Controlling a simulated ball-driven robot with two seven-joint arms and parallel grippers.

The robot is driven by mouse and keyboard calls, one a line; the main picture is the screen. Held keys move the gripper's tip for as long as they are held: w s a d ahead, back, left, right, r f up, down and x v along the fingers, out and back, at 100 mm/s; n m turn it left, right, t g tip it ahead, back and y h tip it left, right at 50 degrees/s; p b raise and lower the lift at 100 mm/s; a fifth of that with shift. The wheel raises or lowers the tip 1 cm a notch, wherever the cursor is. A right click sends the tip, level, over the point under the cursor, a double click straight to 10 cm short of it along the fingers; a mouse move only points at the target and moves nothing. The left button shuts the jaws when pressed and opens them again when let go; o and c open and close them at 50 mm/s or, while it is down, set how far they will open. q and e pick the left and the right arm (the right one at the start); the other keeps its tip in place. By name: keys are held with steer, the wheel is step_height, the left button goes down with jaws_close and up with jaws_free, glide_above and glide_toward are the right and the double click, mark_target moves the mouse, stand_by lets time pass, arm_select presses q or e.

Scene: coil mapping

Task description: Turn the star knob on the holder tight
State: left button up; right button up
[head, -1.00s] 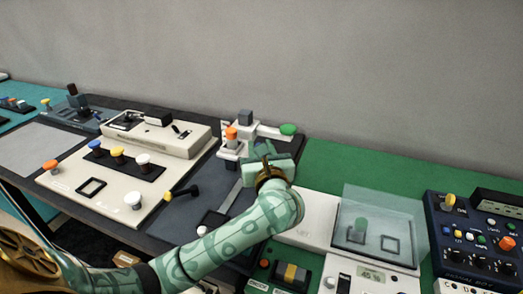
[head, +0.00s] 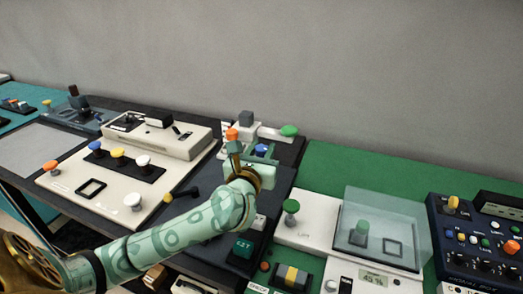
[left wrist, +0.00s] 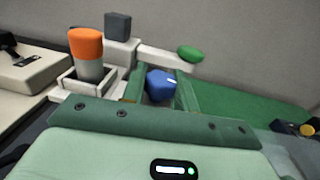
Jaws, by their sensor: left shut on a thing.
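The blue star knob (head: 262,149) with a white mark on top sits at the white holder (head: 240,127) at the back of the dark mat. It also shows in the left wrist view (left wrist: 160,84), between the green fingers. My left gripper (head: 252,155) is shut on it; the fingers hide its sides and lower part. The holder carries an orange-capped vial (left wrist: 87,54) to the left of the knob, and a dark grey block (left wrist: 118,26) stands behind. My right gripper is not in view.
A green knob (head: 289,130) on a white arm lies behind and right of the gripper. A beige panel (head: 75,185) with coloured knobs is at left. A clear-covered balance (head: 385,228) and a blue control box (head: 478,235) stand at right.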

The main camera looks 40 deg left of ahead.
arm_select(q)
steer(key=o, duration=1)
steer(key=shift+c, duration=0.2)
steer(key=shift+s+d, duration=0.2)
steer(key=shift+s, duration=0.25)
steer(key=p+v, duration=0.2)
steer(key=v, duration=1.3)
steer(key=shift+s, duration=0.15)
steer(key=shift+d+r, duration=0.1)
